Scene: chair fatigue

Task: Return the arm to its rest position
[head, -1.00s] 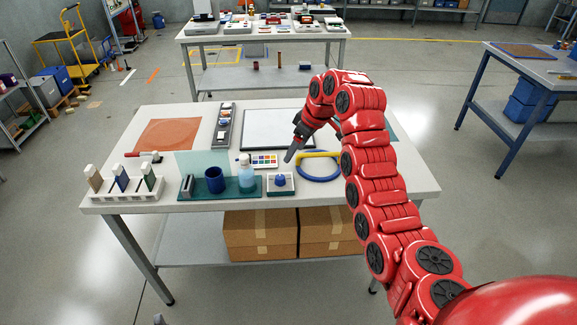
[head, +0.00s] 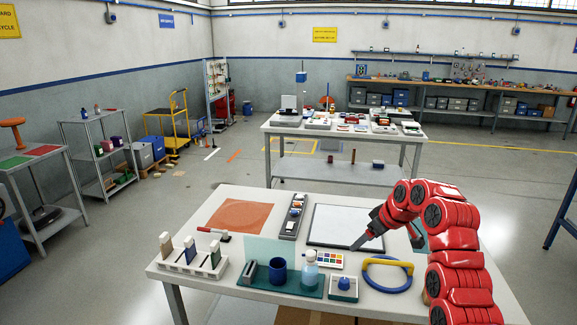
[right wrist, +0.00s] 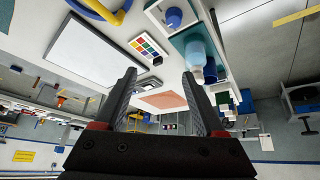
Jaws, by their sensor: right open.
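My right arm (head: 455,230) is red and comes in from the lower right in the head view, reaching over the white table (head: 180,262). My right gripper (head: 357,246) is in the air over the table, near the front right corner of the white board (head: 340,222). In the right wrist view my right gripper (right wrist: 163,95) shows two dark fingers spread apart, with nothing between them. My left gripper is not in either view.
Near the gripper are a blue ring with a yellow bar (head: 388,272), a colour palette (head: 329,260), a clear bottle (head: 310,268), a blue cup (head: 278,270) and a blue-knobbed block (head: 343,286). A second table (head: 285,129) stands behind.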

